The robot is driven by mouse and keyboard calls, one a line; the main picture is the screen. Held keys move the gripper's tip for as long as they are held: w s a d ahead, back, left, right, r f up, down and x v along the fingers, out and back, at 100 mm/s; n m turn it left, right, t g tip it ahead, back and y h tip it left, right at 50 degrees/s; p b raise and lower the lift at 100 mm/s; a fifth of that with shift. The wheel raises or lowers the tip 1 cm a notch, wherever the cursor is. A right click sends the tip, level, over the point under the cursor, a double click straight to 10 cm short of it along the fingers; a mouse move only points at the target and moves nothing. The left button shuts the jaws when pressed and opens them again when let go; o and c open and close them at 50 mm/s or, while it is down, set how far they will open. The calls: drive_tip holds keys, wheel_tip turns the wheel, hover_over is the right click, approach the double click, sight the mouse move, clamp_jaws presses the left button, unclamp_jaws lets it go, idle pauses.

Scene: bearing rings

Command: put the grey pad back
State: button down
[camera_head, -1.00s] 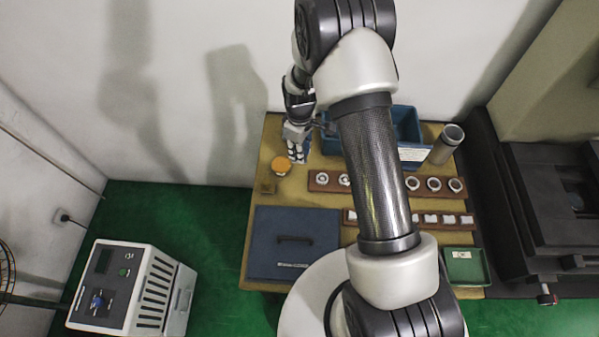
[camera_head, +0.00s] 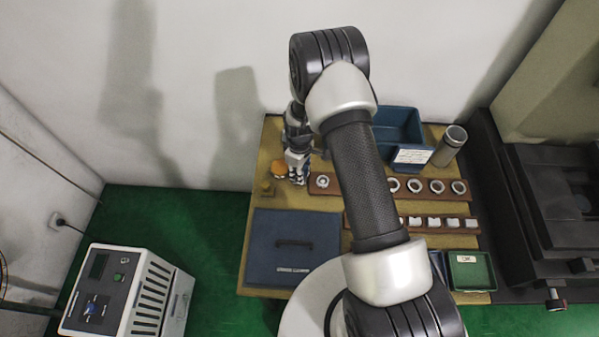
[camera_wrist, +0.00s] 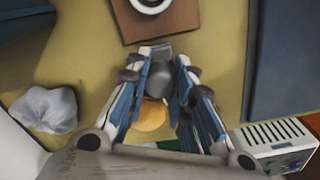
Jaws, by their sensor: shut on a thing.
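My gripper (camera_head: 298,178) is low over the left part of the workbench, at the left end of the upper brown ring rack. In the wrist view its blue-lined fingers (camera_wrist: 164,85) are shut on a grey rounded piece (camera_wrist: 159,78), which looks like the grey pad. In the head view the fingers hide the grey piece. A round orange-topped thing (camera_head: 279,170) stands just left of the fingers; it also shows in the wrist view (camera_wrist: 150,118), partly behind the grey piece. I cannot tell whether the two touch.
The upper rack (camera_head: 320,190) holds several rings; a lower rack (camera_head: 455,230) holds pale pieces. A blue case (camera_head: 293,235) lies in front. A blue bin (camera_head: 400,120) and grey cylinder (camera_head: 449,146) stand behind. A green tray (camera_head: 468,284) is front right. A crumpled white thing (camera_wrist: 45,108) lies nearby.

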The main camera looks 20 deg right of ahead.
drive_tip(key=shift+f, duration=0.1)
drive_tip(key=shift+f, duration=0.2)
drive_tip(key=c, duration=1.4)
unclamp_jaws()
drive_tip(key=shift+r, duration=0.1)
